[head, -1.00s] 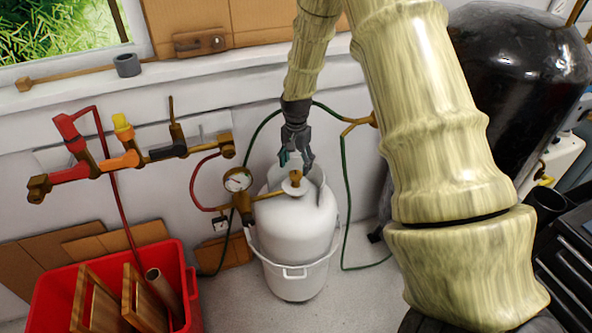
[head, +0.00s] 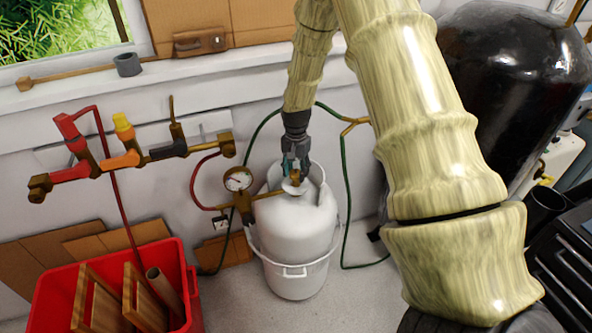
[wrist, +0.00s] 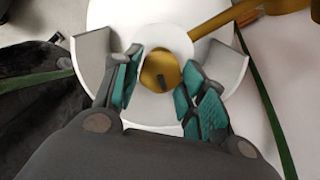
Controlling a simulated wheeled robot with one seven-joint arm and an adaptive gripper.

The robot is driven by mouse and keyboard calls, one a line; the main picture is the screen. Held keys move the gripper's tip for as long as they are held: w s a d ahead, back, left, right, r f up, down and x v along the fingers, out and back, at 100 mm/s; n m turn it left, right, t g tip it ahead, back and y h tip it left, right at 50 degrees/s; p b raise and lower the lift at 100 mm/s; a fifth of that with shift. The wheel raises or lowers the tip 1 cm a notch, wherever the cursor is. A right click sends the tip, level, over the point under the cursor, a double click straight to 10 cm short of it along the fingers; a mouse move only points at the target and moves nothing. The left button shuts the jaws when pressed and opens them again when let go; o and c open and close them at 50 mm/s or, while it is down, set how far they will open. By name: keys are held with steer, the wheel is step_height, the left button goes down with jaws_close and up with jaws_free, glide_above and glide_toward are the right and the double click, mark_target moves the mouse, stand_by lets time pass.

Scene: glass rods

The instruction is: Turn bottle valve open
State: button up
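The bottle (head: 297,235) is a white gas cylinder standing upright on the floor near the wall. Its valve (head: 296,190) on top has brass parts and a white round piece. In the wrist view the brass centre (wrist: 157,72) of the valve, with a dark slot, shows inside a white ring. My gripper (head: 293,171) points down just over the valve. In the wrist view my gripper (wrist: 163,78) is open, with its teal-padded fingers apart on either side of the valve's centre. I cannot tell whether the pads touch the white ring.
A pressure gauge (head: 238,180) on a brass fitting joins the valve at the left. A white collar (wrist: 92,55) partly surrounds the valve. A green hose (head: 345,200) runs at the right. A red crate (head: 62,285) stands at front left, and a coloured-valve manifold (head: 122,160) is on the wall.

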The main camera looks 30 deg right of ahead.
mark_target(296, 172)
steer(key=shift+n, duration=0.3)
steer(key=n+p, duration=0.2)
steer(key=n, duration=0.1)
steer(key=shift+r, duration=0.1)
steer(key=n+p, duration=0.1)
steer(key=n, duration=0.4)
steer(key=shift+n, duration=0.3)
stand_by(0.3)
steer(key=o, duration=1)
step_height(296, 172, up, 12)
steer(key=shift+f, duration=0.1)
